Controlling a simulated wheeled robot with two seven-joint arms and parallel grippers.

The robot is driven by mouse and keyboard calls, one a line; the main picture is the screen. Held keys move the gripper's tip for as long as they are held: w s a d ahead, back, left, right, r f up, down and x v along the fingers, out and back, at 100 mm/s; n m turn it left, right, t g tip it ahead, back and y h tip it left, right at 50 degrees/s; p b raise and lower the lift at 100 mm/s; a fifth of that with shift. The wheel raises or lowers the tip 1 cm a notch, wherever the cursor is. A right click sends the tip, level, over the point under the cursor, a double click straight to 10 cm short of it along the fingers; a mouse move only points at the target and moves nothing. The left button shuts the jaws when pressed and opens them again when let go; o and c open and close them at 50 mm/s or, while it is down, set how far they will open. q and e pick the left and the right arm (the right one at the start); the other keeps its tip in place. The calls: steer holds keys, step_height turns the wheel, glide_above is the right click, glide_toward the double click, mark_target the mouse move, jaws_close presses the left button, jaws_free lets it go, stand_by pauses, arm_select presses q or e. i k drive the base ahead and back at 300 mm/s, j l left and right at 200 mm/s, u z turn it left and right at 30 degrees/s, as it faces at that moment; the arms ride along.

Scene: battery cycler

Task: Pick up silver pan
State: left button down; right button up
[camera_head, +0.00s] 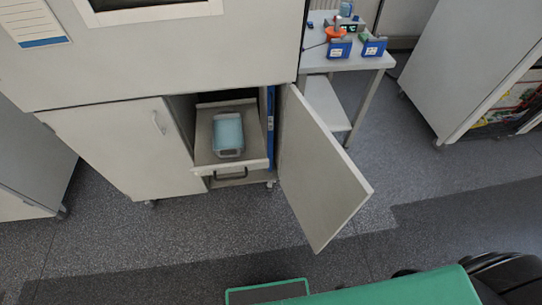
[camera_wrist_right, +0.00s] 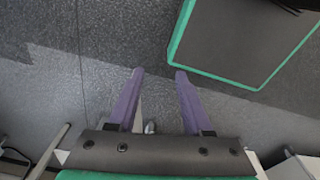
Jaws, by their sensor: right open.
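A silver pan (camera_head: 240,152) with a light blue surface inside sits on a pull-out shelf (camera_head: 203,155) in the open lower cabinet, in the head view. The shelf has a dark handle (camera_head: 230,173) below its front edge. My right gripper (camera_wrist_right: 158,74) shows in the right wrist view with its two purple fingers apart and nothing between them but floor. It is away from the pan, which is not in that view. My left gripper is in neither view.
The cabinet door (camera_head: 318,170) stands swung open to the right of the shelf. A small table (camera_head: 345,62) with blue boxes and tools stands at the back right. Grey floor (camera_head: 190,235) in front of the cabinet is clear.

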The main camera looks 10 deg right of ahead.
mark_target(228, 134)
steer(key=l, duration=0.9)
steer(key=k+l, duration=0.1)
steer(key=l, duration=0.85)
steer(key=j, duration=1.5)
steer(key=j+u, duration=0.1)
steer(key=j, duration=1.4)
steer(key=i+j, duration=0.15)
steer(key=j, duration=1.3)
